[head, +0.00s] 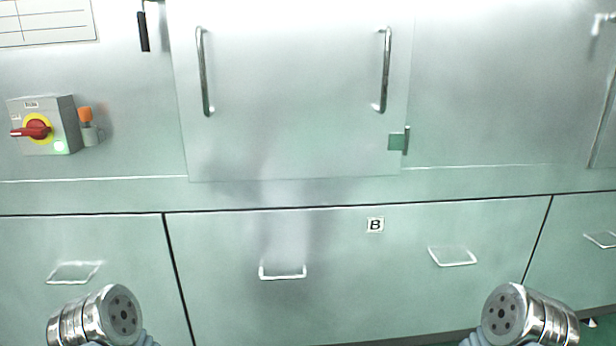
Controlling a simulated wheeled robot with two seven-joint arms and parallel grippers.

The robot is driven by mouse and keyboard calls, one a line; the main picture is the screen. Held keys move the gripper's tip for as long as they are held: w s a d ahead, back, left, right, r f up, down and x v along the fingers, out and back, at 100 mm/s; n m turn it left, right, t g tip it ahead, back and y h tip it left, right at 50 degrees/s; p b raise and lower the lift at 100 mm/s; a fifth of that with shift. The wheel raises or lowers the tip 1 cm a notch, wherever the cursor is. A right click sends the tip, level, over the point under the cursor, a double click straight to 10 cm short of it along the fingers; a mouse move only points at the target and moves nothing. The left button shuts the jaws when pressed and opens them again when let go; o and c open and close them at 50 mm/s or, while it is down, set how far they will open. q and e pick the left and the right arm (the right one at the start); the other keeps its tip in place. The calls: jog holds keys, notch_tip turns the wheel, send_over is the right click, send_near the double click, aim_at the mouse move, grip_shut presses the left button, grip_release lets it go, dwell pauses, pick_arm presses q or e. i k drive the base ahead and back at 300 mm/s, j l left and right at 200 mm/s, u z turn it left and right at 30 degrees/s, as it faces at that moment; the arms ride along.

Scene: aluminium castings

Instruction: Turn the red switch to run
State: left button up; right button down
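The red switch (36,129) is a rotary handle on a yellow disc, on the front of a grey box (67,110) at the left of the machine wall. Its handle lies about level and its grip points left. One small label (31,104) sits above the disc and another at its upper left; their words are too small to read surely. Neither gripper is in view; only metal parts of my arms show at the bottom left and bottom right, well below the switch.
An orange-topped fitting (86,116) sticks out just right of the switch box. A panel with two upright handles (205,72) fills the middle. Drawers with wire handles (282,275) run below, one marked B (375,225). A white chart (45,22) hangs at the upper left.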

aim_at(36, 129)
jog(key=u, duration=1.4)
